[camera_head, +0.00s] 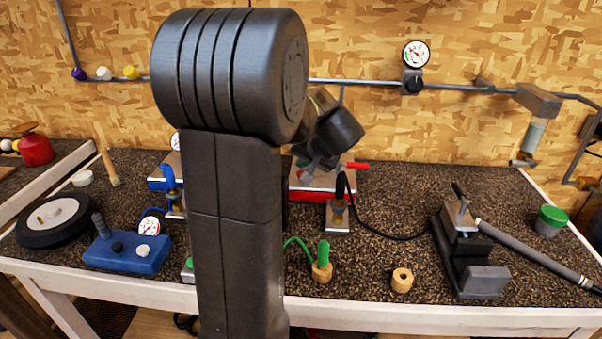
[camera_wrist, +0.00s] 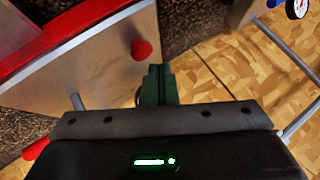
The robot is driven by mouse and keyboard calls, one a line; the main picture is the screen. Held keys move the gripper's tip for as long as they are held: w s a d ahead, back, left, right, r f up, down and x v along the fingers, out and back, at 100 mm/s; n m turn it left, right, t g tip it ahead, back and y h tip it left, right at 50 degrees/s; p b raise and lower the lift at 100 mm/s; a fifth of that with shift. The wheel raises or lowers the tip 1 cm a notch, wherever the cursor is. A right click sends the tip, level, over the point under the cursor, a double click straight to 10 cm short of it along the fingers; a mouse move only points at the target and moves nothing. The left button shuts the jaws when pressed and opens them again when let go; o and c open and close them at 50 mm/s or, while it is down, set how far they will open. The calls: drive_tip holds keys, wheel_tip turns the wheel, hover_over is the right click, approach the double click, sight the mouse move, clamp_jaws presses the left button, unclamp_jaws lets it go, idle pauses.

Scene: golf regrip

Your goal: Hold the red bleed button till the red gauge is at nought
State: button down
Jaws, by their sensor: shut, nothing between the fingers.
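The red-based unit (camera_head: 322,187) with a pale metal top stands at the back middle of the bench, partly hidden by my arm. In the wrist view its pale plate (camera_wrist: 95,75) carries a short red button (camera_wrist: 142,50), which looks like the bleed button. My gripper (camera_wrist: 158,72) is shut and empty, its dark green fingertips just right of and below the button in the picture. I cannot tell whether they touch it. In the head view my wrist is over this unit, and the fingertips are hard to make out. No red gauge face is visible.
A wall gauge (camera_head: 415,53) hangs above a black knob. A cork ring (camera_head: 402,280) lies at the front.

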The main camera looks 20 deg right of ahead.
drive_tip(key=shift+f, duration=0.1)
idle(0.3)
drive_tip(key=shift+f+b, duration=0.35)
drive_tip(key=shift+b, duration=0.2)
drive_tip(key=shift+f+b, duration=0.55)
idle(0.5)
drive_tip(key=shift+r, duration=0.1)
idle(1.7)
drive_tip(key=shift+r+p, duration=0.55)
drive_tip(key=shift+r, duration=0.35)
drive_tip(key=shift+r, duration=0.1)
drive_tip(key=shift+r+p, duration=1.6)
drive_tip(key=shift+r, duration=0.8)
